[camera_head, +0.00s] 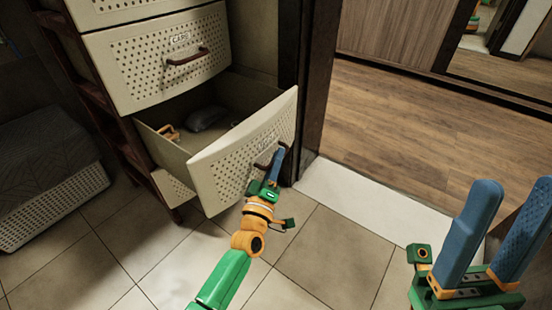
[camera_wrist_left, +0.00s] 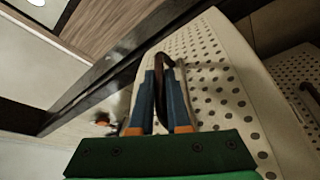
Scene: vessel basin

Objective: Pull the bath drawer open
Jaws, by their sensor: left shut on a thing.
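The bath drawer (camera_head: 228,168) is a cream, perforated drawer pulled well out of its cabinet, with its inside showing from above. Its front also shows in the left wrist view (camera_wrist_left: 215,85). My left gripper (camera_head: 279,158) is at the drawer's dark brown handle (camera_head: 264,165). In the left wrist view the blue fingers of my left gripper (camera_wrist_left: 163,80) are shut on the handle (camera_wrist_left: 180,66). My right gripper (camera_head: 482,235) is at the lower right of the head view, its blue fingers apart with nothing between them.
A closed drawer (camera_head: 150,72) with its own handle sits above the open one. A dark door post (camera_head: 318,80) stands close right of the open drawer. A perforated basket (camera_head: 55,205) stands at left. Tiled floor (camera_head: 335,245) in front is clear.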

